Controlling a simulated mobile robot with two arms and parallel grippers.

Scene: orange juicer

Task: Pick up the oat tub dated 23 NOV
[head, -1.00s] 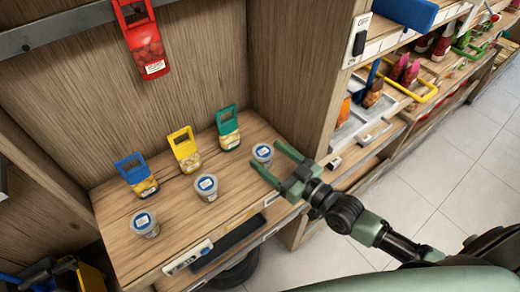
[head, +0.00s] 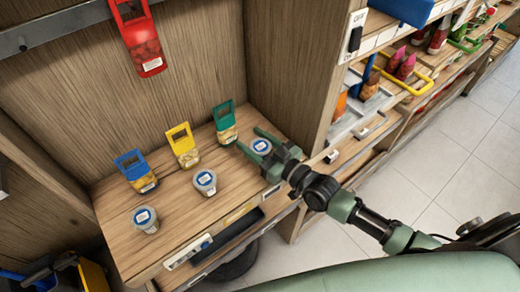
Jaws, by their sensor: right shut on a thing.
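Three small clear tubs with blue-and-white lids stand on the wooden shelf (head: 170,245): a left tub (head: 146,220), a middle tub (head: 204,182) and a right tub (head: 262,147). The date print on them is too small to read, so I cannot tell which says 23 NOV. My right gripper (head: 252,141) is at the right tub, with its green fingers on either side, shut on it. The tub looks upright at shelf level; its lower part is partly hidden by the gripper. My left gripper is not in view.
Behind the tubs stand packs with blue (head: 137,172), yellow (head: 184,147) and green (head: 225,122) handles. A red pack (head: 138,40) hangs above. A wooden side panel (head: 292,70) rises close behind my right gripper.

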